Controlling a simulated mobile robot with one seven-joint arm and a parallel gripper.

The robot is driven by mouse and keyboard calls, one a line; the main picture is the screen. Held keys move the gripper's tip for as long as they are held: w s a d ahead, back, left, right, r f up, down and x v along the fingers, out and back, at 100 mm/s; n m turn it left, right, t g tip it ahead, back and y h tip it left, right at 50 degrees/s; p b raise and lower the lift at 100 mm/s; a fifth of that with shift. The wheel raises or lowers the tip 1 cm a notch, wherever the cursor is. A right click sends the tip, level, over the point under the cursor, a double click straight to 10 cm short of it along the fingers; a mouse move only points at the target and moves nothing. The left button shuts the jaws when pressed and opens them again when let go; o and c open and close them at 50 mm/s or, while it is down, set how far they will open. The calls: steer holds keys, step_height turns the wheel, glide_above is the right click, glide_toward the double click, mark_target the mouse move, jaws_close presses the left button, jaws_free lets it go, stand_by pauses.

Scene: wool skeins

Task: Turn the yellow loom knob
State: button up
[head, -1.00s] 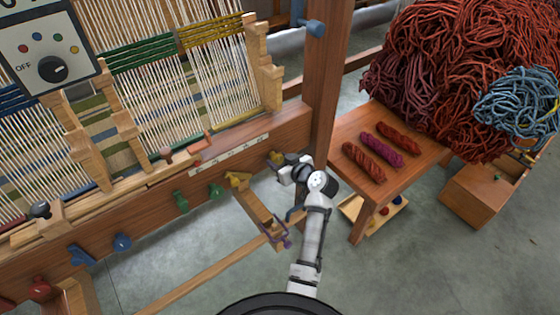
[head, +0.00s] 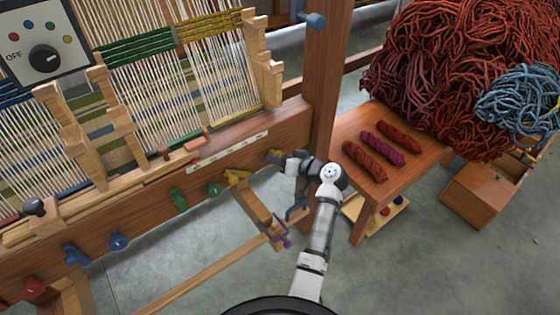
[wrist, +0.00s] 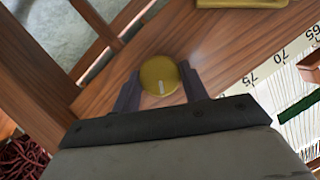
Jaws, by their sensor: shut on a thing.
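The yellow loom knob (wrist: 158,73) is round, with a short white mark that points down towards my gripper in the wrist view. It sits on the brown front beam of the loom (wrist: 115,70). My gripper (wrist: 162,85) has one dark finger on each side of the knob and is shut on it. In the head view my gripper (head: 281,158) reaches the right end of the beam, and its fingers and wrist hide most of the knob there.
A second yellow piece (head: 236,179) sits left of the knob, with green (head: 215,189) and blue (head: 118,242) knobs further left. A numbered scale strip (head: 228,151) runs above. An upright post (head: 322,110) and a bench with skeins (head: 366,160) stand close on the right.

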steer(key=shift+d+f+m+t+y+b, duration=0.15)
steer(key=shift+m+y+b, duration=0.2)
steer(key=shift+m+y, duration=1.35)
steer(key=shift+a+f+m+t+y+b, duration=0.15)
steer(key=shift+m+y+b, duration=0.25)
steer(key=shift+m, duration=2.55)
steer(key=shift+d+f+m+t+y+b, duration=0.1)
steer(key=shift+m+t+y+b, duration=0.2)
steer(key=shift+m+y, duration=1.4)
steer(key=shift+w+m+h, duration=0.1)
steer(key=shift+m+h, duration=0.6)
steer(key=shift+m, duration=0.05)
steer(key=o, duration=0.9)
steer(key=shift+o, duration=0.2)
steer(key=b+v, duration=0.3)
steer(key=v, duration=1.1)
steer(key=shift+b, duration=0.3)
